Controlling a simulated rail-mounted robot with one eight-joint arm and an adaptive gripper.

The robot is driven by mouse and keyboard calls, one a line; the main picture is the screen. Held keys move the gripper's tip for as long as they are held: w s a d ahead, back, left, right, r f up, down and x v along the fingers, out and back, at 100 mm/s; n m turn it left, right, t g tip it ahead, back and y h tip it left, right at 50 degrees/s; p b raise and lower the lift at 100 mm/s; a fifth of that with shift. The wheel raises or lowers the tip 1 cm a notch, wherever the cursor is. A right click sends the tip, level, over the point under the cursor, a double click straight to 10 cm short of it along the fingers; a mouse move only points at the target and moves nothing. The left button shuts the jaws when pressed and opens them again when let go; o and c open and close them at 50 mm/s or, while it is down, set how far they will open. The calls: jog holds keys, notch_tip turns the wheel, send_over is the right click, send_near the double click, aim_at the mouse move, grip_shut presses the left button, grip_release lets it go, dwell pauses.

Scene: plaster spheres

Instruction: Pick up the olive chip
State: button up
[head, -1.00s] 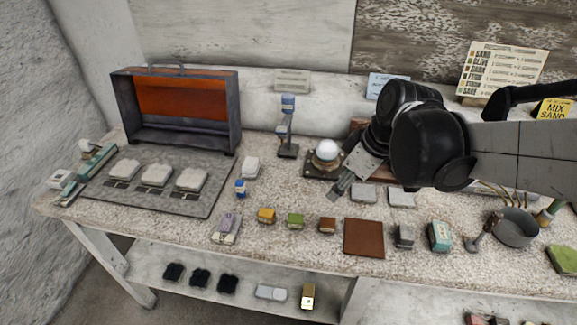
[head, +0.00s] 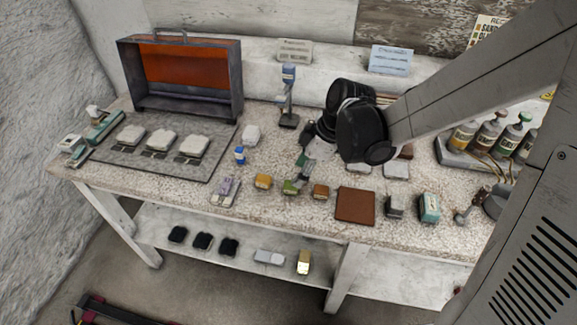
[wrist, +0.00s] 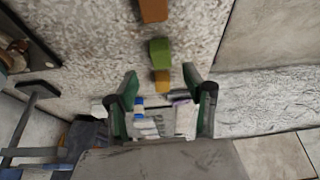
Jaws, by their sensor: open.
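The olive chip (head: 290,187) is a small green block on the speckled bench top, between a yellow-ochre chip (head: 263,181) and a brown chip (head: 321,191). In the wrist view the olive chip (wrist: 160,53) lies a little beyond the open fingertips, near the middle. The ochre chip (wrist: 162,80) shows between the green-padded fingers of my gripper (wrist: 163,82). Nothing is held.
A brown square tile (head: 355,204) lies right of the brown chip. A grey mat (head: 202,174) bears white pieces. The bench's front edge is close to the chips.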

aim_at(291, 187)
jog(key=shift+x, duration=3.25)
jog(key=shift+s, duration=0.15)
jog(key=c, duration=1)
jog(key=shift+r, duration=0.15)
